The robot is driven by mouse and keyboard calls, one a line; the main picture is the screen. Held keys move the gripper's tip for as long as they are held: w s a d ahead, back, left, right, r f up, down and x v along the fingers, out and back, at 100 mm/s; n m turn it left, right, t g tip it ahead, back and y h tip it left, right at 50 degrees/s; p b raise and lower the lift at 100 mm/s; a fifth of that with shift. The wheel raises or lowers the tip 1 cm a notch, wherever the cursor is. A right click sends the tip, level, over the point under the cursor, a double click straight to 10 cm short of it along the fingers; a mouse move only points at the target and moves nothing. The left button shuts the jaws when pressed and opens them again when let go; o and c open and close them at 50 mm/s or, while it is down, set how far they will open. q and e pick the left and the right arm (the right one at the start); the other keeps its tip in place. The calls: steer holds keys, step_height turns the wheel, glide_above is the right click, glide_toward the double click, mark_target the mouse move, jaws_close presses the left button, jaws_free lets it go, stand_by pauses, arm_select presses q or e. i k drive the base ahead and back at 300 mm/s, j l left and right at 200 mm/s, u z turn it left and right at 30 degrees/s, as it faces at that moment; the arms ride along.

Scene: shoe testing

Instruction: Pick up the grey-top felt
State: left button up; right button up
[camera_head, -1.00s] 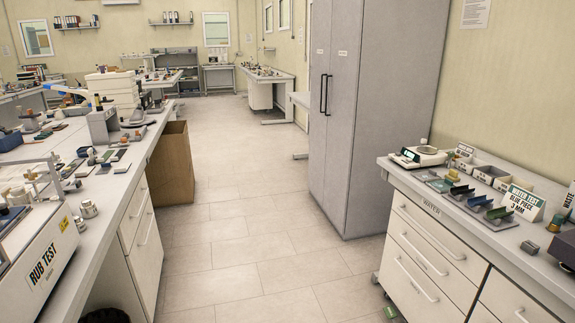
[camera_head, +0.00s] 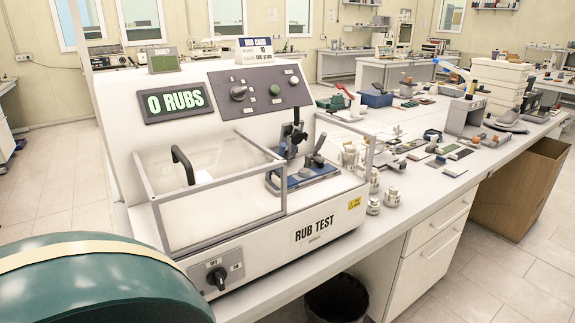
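Several small blocks and flat pieces lie on the long white bench beyond the rub test machine. A dark flat block (camera_head: 436,161) and a pale one (camera_head: 455,169) lie nearest the bench's front edge. They are too small to tell which, if any, is the grey-top felt. Neither of my grippers is in view.
The white rub test machine (camera_head: 325,215), with a clear guard and a "0 RUBS" display (camera_head: 178,102), fills the near bench. White jars (camera_head: 392,197) stand beside it. A brown box (camera_head: 520,190) and a dark bin (camera_head: 337,298) stand on the floor.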

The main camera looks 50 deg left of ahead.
mark_target(303, 172)
steer(key=i+l+u, duration=0.15)
steer(key=u, duration=0.25)
steer(key=i+l+u, duration=0.25)
steer(key=u, duration=0.15)
steer(key=i+l+u, duration=0.65)
steer(key=l+u, duration=0.45)
steer(key=l, duration=0.15)
steer(key=i, duration=0.05)
